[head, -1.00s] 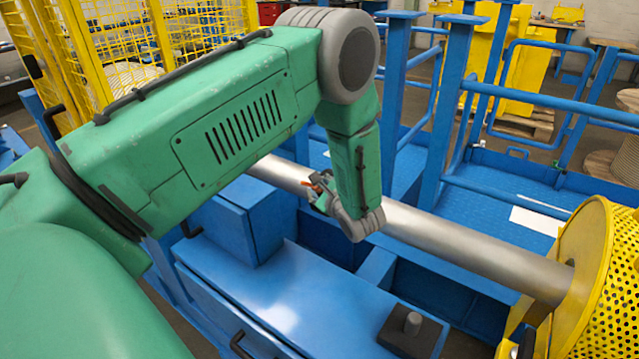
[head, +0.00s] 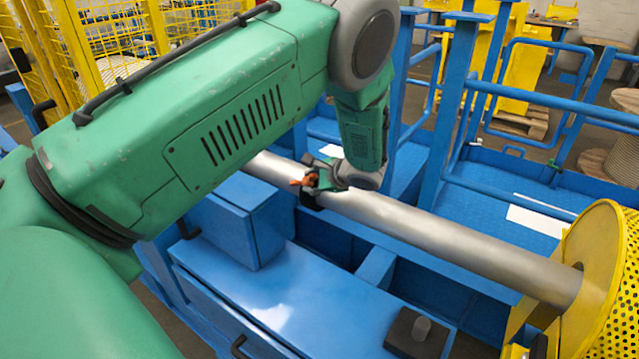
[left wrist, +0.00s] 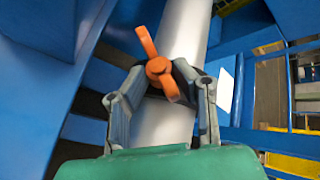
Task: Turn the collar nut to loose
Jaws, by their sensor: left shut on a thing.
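The collar nut (left wrist: 158,68) is an orange winged knob on a dark collar around a long grey metal shaft (left wrist: 186,32). In the left wrist view one wing points up and left, the other down and right. My left gripper (left wrist: 160,78) closes in from both sides, with its dark fingertips against the nut's hub. In the head view the orange nut (head: 305,181) shows at the left end of my left gripper (head: 316,182), above the shaft (head: 440,235). The fingertips are partly hidden there. My right gripper is not in view.
A yellow perforated guard (head: 597,285) stands at the shaft's right end. Blue posts and rails (head: 455,110) rise behind the shaft. A blue cabinet (head: 265,300) lies in front, with a dark block (head: 418,333) on its right part.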

